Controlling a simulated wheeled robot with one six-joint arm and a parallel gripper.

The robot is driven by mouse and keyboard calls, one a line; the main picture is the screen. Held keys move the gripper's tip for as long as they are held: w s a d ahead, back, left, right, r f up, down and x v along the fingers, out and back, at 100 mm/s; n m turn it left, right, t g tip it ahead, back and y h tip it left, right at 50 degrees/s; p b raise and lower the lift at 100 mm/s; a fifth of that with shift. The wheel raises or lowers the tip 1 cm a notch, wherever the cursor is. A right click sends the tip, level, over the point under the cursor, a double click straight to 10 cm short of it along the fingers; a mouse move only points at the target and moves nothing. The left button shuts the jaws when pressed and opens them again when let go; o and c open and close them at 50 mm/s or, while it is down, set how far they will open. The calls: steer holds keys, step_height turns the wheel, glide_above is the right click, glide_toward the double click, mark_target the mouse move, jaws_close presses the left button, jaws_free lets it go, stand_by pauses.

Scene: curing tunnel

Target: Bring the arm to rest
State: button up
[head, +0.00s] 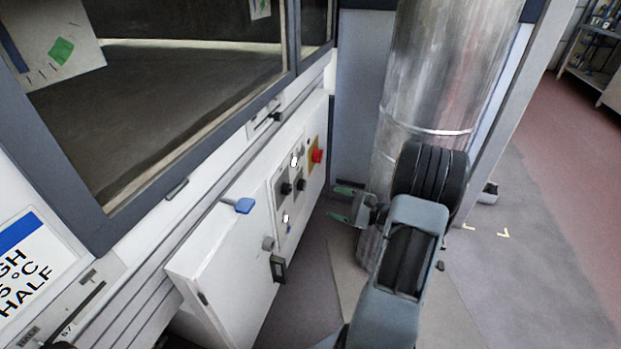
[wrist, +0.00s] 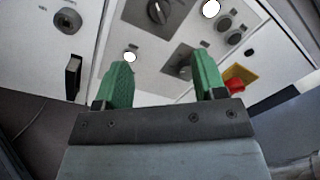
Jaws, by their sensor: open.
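My gripper (head: 343,204) is in the head view right of the control panel, with its fingers pointing left toward it. In the wrist view my gripper (wrist: 163,85) shows two green fingers spread apart with nothing between them. The white control panel (head: 255,262) carries dark knobs, white lamps and a red emergency button (head: 317,155) on a yellow plate. The panel also shows in the wrist view (wrist: 140,62), beyond the fingertips, with the red button (wrist: 234,84) near the right finger. A gap of floor shows between fingers and panel in the head view.
A large metal duct (head: 440,70) rises just behind my arm, close to the wrist. A blue handle (head: 240,205) and a black latch (head: 278,268) stick out from the cabinet. The glazed tunnel window (head: 170,100) is at the left. Open floor (head: 540,250) lies at the right.

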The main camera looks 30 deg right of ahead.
steer(key=s+a+r+n+g+h+p, duration=0.1)
steer(key=s+a+r+n+g+p, duration=0.2)
steer(key=a+r+n+g+p, duration=0.45)
steer(key=s+a+r+n+g+h+p, duration=0.1)
steer(key=s+a+r+n+g+p, duration=0.3)
steer(key=a+r+p, duration=0.55)
steer(key=s+a+r+n+h+p, duration=0.1)
steer(key=r+n+h+p, duration=0.3)
steer(key=r, duration=0.4)
steer(key=s+a+r+n+h+p, duration=0.1)
steer(key=s+r+n+h+p, duration=0.2)
steer(key=r, duration=0.5)
steer(key=n+h+p, duration=0.1)
steer(key=h+p, duration=0.1)
steer(key=p, duration=0.1)
steer(key=shift+s+a+r+t+h, duration=0.3)
steer(key=shift+s+a+t+h, duration=0.05)
steer(key=shift+h, duration=0.05)
steer(key=shift+r+n, duration=0.15)
steer(key=shift+n, duration=0.2)
steer(key=shift+c, duration=0.3)
